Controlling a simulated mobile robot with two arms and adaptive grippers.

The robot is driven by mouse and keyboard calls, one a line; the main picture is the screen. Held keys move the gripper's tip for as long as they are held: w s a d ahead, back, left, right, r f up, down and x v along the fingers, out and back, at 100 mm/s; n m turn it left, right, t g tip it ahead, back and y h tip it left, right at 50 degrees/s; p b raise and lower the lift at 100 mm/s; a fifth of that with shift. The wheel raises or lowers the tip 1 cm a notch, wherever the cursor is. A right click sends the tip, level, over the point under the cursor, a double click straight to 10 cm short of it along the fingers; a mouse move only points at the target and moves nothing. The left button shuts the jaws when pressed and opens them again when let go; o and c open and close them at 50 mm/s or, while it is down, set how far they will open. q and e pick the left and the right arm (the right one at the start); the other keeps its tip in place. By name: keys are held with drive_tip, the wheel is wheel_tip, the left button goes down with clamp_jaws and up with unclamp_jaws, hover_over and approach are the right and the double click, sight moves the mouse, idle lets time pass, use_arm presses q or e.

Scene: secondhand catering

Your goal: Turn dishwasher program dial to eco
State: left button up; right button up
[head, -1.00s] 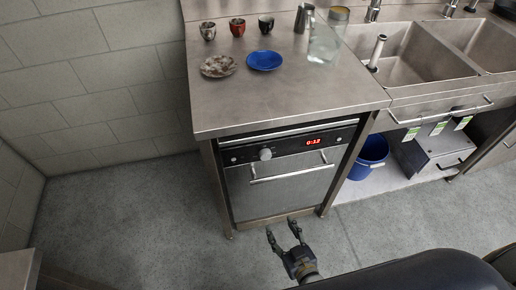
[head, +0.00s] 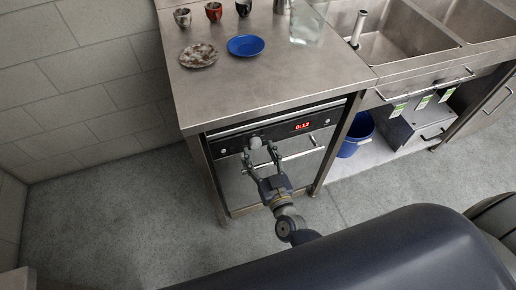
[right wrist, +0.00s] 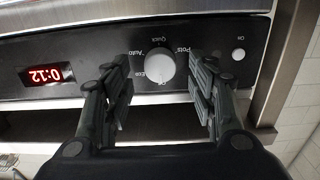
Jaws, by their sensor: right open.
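The dishwasher (head: 262,180) stands under the steel counter, its door shut. Its pale round program dial (head: 255,142) is on the dark control strip, left of the red 0:12 display (head: 303,127). In the right wrist view the dial (right wrist: 160,68) has labels around it, including Quick, Auto, Pots and Eco; which one it points at I cannot tell. My right gripper (head: 261,152) is open in front of the dial. In the right wrist view the fingers of the gripper (right wrist: 160,78) stand on either side of the dial, with gaps between. My left gripper is not in view.
The door handle bar (head: 300,153) sticks out just below the strip, close to my right gripper. A round On button (right wrist: 239,54) is beside the dial. A blue plate (head: 245,46), brown plate (head: 198,56) and cups stand on the counter. A blue bucket (head: 357,135) is right.

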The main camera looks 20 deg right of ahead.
drive_tip(key=shift+w, duration=1.05)
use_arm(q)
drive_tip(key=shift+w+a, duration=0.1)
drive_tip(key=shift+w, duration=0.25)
use_arm(e)
drive_tip(key=c, duration=1.1)
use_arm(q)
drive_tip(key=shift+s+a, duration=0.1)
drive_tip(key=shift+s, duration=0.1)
